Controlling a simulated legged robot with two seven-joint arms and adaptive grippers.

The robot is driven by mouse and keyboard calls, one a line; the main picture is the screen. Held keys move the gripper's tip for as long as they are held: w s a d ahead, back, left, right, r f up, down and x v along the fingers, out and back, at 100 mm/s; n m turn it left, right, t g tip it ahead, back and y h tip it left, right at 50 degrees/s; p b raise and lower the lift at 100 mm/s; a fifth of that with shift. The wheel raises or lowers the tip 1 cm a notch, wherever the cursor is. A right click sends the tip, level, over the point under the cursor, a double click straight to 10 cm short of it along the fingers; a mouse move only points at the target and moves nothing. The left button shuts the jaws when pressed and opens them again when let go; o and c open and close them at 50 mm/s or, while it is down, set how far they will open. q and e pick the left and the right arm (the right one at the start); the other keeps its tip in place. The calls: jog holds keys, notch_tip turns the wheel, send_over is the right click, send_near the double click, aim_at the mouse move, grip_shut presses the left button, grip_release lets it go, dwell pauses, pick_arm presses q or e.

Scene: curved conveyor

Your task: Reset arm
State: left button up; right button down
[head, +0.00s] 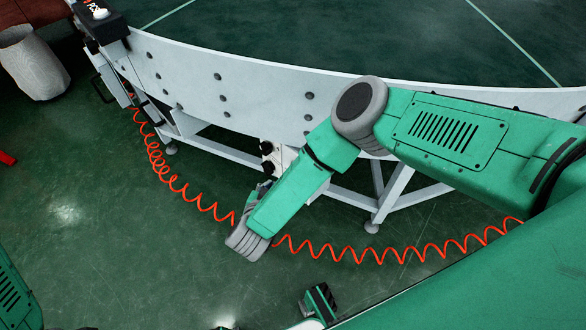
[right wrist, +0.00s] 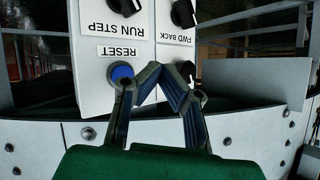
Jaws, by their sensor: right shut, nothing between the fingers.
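In the right wrist view a white control panel (right wrist: 137,33) shows upside down, with a blue button (right wrist: 122,73) labelled RESET at its lower left. My right gripper (right wrist: 161,72) is shut and empty, its fingertips meeting just right of the blue button in the picture. One finger overlaps the button's lower edge; I cannot tell whether it touches. In the head view the panel (head: 288,156) is a small white box on the conveyor's near side. My right gripper (head: 262,190) is largely hidden there behind my forearm.
Black knobs (right wrist: 183,13) sit on the panel, labelled RUN STEP and FWD BACK. The curved conveyor's grey side wall (head: 190,85) runs behind the arm, on legs. A coiled orange cable (head: 345,250) hangs below. A pale bin (head: 35,65) stands top left.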

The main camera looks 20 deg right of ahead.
dwell(0.5)
jog(key=s+r+n+g+y+p, duration=0.2)
jog(key=s+r+n+y+p, duration=0.2)
jog(key=s+n+y, duration=0.4)
jog(key=s+d+r+g+p, duration=0.1)
jog(key=s+d+r+g, duration=0.1)
jog(key=s+d, duration=0.3)
jog(key=s+d+r+n+g+h+p, duration=0.1)
jog(key=s+d+r+g, duration=0.2)
jog(key=s, duration=0.5)
jog(key=s+d+r+g+p, duration=0.1)
jog(key=s+d+r+g, duration=0.2)
jog(key=s+d, duration=0.3)
jog(key=shift+s+d+r+n, duration=0.2)
jog(key=shift+d+r+n, duration=0.3)
jog(key=shift+d, duration=0.5)
jog(key=shift+w, duration=0.1)
